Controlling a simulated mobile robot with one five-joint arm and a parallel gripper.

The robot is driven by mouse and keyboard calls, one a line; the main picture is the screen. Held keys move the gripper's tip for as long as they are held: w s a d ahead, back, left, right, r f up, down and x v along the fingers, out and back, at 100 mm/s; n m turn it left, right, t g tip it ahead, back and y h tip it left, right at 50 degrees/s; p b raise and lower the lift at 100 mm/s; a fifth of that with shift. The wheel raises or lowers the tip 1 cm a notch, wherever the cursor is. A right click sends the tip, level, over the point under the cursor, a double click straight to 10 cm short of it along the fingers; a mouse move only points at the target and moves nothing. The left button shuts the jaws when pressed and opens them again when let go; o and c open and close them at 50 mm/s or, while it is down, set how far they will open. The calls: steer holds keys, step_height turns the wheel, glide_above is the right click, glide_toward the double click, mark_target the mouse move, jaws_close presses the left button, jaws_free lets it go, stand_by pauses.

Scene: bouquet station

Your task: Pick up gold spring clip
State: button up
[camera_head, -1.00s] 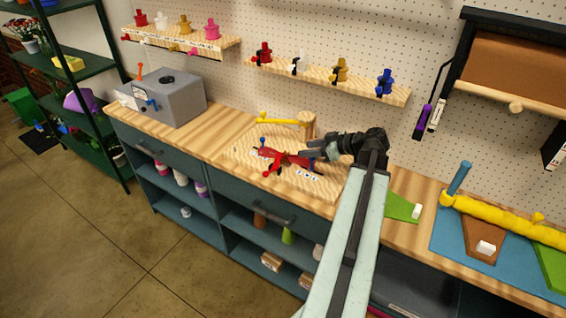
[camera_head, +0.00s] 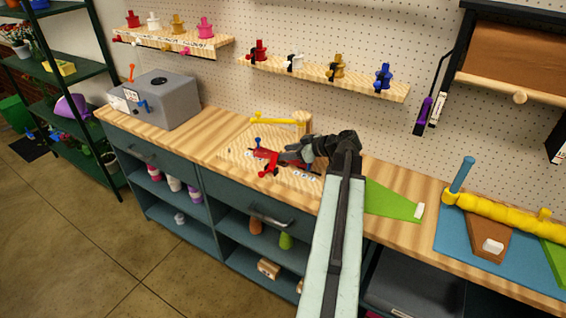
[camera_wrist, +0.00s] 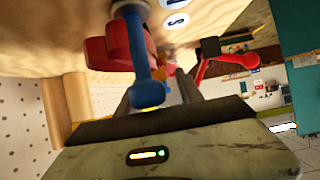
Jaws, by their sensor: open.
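Gold pieces show on the two wall shelves: a gold clip-like piece (camera_head: 338,68) on the right shelf and a gold piece (camera_head: 178,24) on the left shelf. I cannot tell for sure which is the gold spring clip. My gripper (camera_head: 288,157) is low over the workbench, far from both shelves, its fingers beside a red fixture (camera_head: 267,161) on a wooden board. In the wrist view my gripper (camera_wrist: 155,92) is open, with the red fixture (camera_wrist: 108,52) and its blue lever (camera_wrist: 145,62) in front of the fingers. A small yellow spot there is too small to identify.
A grey box (camera_head: 165,98) stands on the bench at left. A yellow bar (camera_head: 272,120) lies behind the board. A green wedge (camera_head: 392,202) and a blue mat (camera_head: 450,235) with a yellow roll lie right. The pegboard wall rises behind.

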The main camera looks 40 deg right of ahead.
steer(key=shift+r, duration=0.1)
jaws_close()
steer(key=shift+r, duration=0.1)
